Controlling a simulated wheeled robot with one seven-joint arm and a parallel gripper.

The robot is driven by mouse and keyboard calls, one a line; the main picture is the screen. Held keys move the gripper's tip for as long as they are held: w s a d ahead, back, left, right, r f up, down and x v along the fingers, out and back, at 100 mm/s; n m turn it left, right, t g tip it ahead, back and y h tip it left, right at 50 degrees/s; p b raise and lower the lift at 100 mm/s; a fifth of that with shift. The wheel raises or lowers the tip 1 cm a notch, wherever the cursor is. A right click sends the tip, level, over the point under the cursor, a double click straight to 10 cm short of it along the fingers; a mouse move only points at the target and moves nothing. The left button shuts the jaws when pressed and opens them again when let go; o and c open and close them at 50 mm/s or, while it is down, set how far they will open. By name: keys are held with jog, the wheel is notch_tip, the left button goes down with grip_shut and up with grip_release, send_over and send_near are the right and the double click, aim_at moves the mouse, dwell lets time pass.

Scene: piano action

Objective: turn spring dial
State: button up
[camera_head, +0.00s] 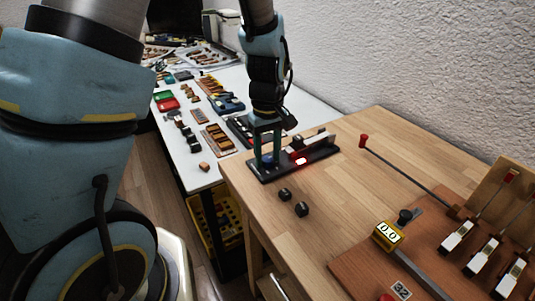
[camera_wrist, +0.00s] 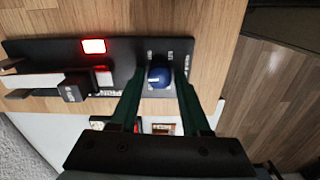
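The spring dial is a round blue knob (camera_wrist: 159,75) with a small white mark, on a black panel (camera_wrist: 125,53) with white lettering. My gripper (camera_wrist: 159,84) points down at the panel with its two dark green fingers apart. In the wrist view the knob lies between the fingertips, with a visible gap on each side. In the head view my gripper (camera_head: 267,151) stands over the left end of the black panel (camera_head: 318,156), and its fingers largely hide the knob.
A red light (camera_head: 300,161) glows on the panel, beside a pale bar mechanism (camera_head: 307,142). A red-tipped lever (camera_head: 363,140) and a brown board (camera_head: 365,264) with a yellow counter are right. A cluttered white table (camera_head: 177,117) adjoins left.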

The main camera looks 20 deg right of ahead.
aim_at(268, 158)
grip_shut()
jog(key=shift+m, duration=1.3)
jog(key=shift+o, duration=2)
grip_release()
notch_tip(268, 158, up, 11)
jog(key=b, duration=0.1)
jog(key=shift+f, duration=0.1)
